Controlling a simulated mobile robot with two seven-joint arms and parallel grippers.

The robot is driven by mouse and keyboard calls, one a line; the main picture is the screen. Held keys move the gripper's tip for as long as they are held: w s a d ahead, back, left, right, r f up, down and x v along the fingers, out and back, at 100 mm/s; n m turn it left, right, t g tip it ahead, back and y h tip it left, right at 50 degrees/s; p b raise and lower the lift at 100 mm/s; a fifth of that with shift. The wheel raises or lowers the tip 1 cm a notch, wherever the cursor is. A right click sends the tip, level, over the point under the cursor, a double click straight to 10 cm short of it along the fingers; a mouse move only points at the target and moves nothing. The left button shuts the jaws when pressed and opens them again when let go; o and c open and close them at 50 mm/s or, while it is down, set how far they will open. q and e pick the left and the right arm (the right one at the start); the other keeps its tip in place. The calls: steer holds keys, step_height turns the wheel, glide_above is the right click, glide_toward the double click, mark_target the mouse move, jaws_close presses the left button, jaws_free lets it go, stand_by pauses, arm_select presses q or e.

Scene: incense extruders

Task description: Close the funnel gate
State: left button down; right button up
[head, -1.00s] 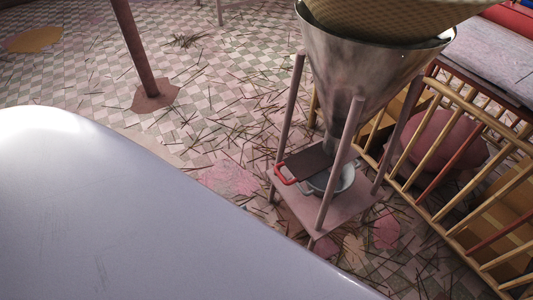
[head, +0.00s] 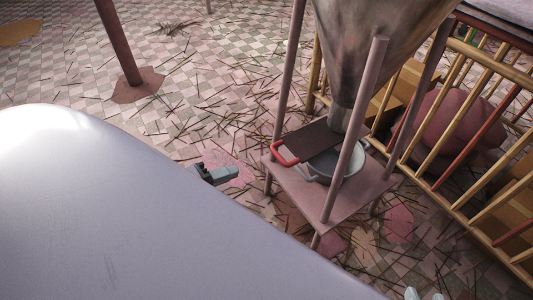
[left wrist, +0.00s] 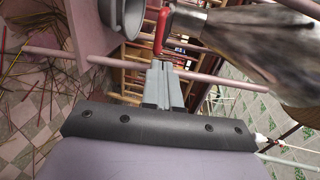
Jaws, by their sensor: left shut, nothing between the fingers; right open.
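The metal funnel (head: 375,50) stands in a pinkish stand, its spout pointing down. The gate is a dark flat plate (head: 314,139) at the spout; it sticks out to the left and ends in a red handle (head: 281,154). A pale bowl (head: 350,163) sits below. My left gripper (head: 232,172) is shut and empty, left of the red handle and apart from it in the head view. In the left wrist view its fingers (left wrist: 162,66) point toward the red handle (left wrist: 161,32). Two pale tips of my right gripper (head: 424,295) show at the bottom edge, apart.
The stand's shelf (head: 300,186) has upright legs around the bowl, one in front of it. A wooden slatted rack (head: 475,130) stands close on the right. Thin sticks litter the tiled floor (head: 190,110). Floor left of the stand is otherwise open.

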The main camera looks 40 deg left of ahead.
arm_select(q)
steer(key=b, duration=0.3)
glide_toward(276, 156)
steer(key=x, duration=0.5)
steer(key=shift+x, duration=0.9)
arm_select(e)
steer(key=a, duration=0.1)
steer(key=w+a+y, duration=0.1)
steer(key=a, duration=0.1)
steer(key=shift+w+f+m+y, duration=0.15)
steer(key=shift+f+m+y, duration=0.15)
steer(key=shift+y, duration=0.1)
